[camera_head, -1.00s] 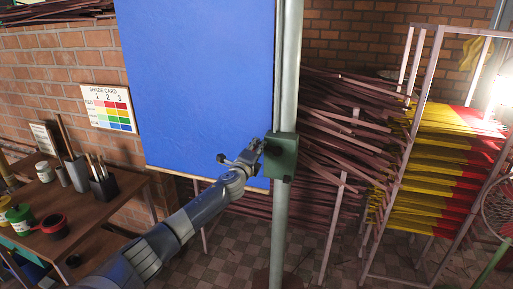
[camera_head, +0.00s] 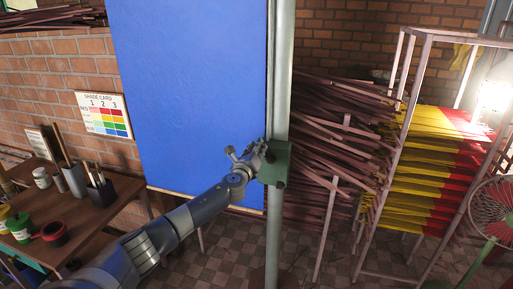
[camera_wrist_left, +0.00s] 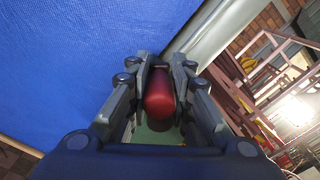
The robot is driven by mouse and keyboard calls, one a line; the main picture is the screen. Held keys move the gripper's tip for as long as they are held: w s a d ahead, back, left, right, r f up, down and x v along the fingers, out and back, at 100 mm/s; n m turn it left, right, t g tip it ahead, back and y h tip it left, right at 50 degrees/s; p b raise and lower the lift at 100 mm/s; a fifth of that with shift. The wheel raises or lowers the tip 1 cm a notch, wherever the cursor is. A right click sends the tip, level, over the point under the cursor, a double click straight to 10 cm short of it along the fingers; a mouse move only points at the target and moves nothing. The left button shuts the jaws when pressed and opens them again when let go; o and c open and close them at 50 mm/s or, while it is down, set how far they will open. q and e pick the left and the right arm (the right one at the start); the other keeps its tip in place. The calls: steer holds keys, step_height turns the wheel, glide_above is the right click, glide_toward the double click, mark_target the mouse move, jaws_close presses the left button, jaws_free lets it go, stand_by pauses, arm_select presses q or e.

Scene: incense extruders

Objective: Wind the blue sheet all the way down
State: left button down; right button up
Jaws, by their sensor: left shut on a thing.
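The blue sheet (camera_head: 190,90) hangs in front of the brick wall beside a grey pole (camera_head: 282,60). Its lower edge shows near the height of the green winder box (camera_head: 275,164), with the floor visible below. The box is fixed on the pole. My left gripper (camera_head: 258,150) is at the box, its arm crossing in front of the sheet's lower part. In the left wrist view, its two fingers are closed around a red handle (camera_wrist_left: 158,95), with green behind it. The handle is hidden by the fingers in the head view. My right gripper is not in view.
A table (camera_head: 95,215) with pots, brushes and a black cup (camera_head: 101,191) stands at the left. A shade card (camera_head: 103,114) is on the wall. Bundles of brown sticks (camera_head: 335,130) and a rack (camera_head: 418,150) fill the right. A fan (camera_head: 492,210) stands at far right.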

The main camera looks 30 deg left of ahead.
arm_select(q)
steer(key=shift+s+a+f, duration=0.1)
steer(key=shift+a+f, duration=0.05)
steer(key=shift+f, duration=0.45)
steer(key=c, duration=1.4)
jaws_free()
steer(key=shift+a, duration=0.1)
steer(key=shift+a+r, duration=0.15)
steer(key=shift+r, duration=0.05)
steer(key=shift+s+d+r, duration=0.1)
steer(key=shift+s+d, duration=0.25)
steer(key=v, duration=1.1)
steer(key=shift+s+a, duration=0.15)
